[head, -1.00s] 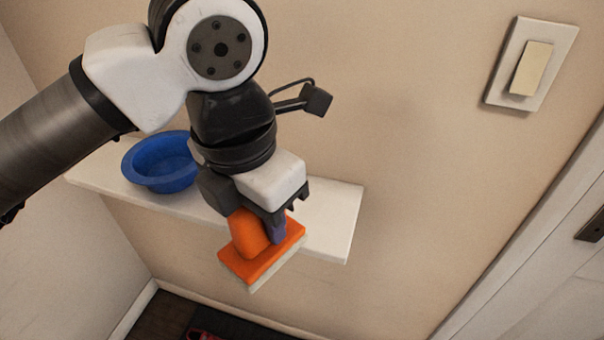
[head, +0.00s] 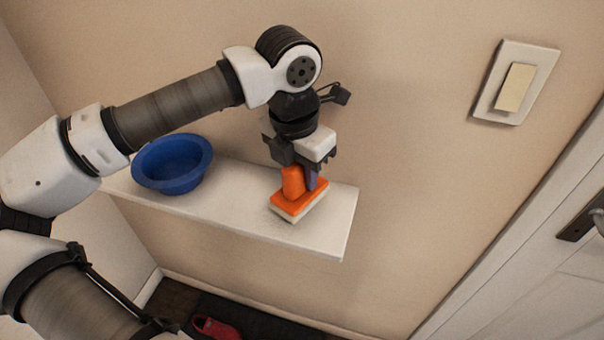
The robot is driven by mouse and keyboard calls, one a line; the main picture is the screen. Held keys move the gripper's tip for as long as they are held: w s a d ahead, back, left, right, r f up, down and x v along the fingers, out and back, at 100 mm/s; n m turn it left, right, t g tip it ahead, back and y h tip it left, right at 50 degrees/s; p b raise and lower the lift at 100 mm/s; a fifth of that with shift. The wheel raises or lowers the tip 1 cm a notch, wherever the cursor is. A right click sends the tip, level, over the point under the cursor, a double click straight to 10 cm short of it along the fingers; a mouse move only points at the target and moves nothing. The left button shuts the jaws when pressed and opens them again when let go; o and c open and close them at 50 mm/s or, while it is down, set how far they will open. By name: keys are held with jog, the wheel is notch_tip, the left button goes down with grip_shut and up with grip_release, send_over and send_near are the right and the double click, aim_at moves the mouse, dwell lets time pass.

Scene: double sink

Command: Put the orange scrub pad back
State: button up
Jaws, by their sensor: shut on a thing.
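The orange scrub pad (head: 287,205) has an orange top plate, an upright orange handle and a pale underside. My gripper (head: 304,180) is shut on its handle from above. The pad is over the right half of a white wall shelf (head: 232,205), its pale side facing down. I cannot tell whether it touches the shelf or hangs just above it. The far side of the handle is hidden by the gripper.
A blue bowl (head: 172,165) stands on the shelf's left part, apart from the pad. The shelf's right end is bare. A light switch (head: 516,85) is on the wall, and a door handle (head: 584,220) is at the right. A red object (head: 215,328) lies below on the floor.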

aim_at(302, 182)
jog(key=shift+f, duration=0.7)
jog(key=shift+w+f+p, duration=0.2)
jog(key=shift+f+p, duration=0.3)
jog(key=shift+p, duration=0.15)
jog(key=shift+f, duration=0.1)
jog(key=shift+f+b, duration=0.2)
jog(key=shift+b, duration=0.2)
jog(key=o, duration=0.9)
jog(key=shift+o, duration=0.2)
jog(key=shift+r, duration=0.1)
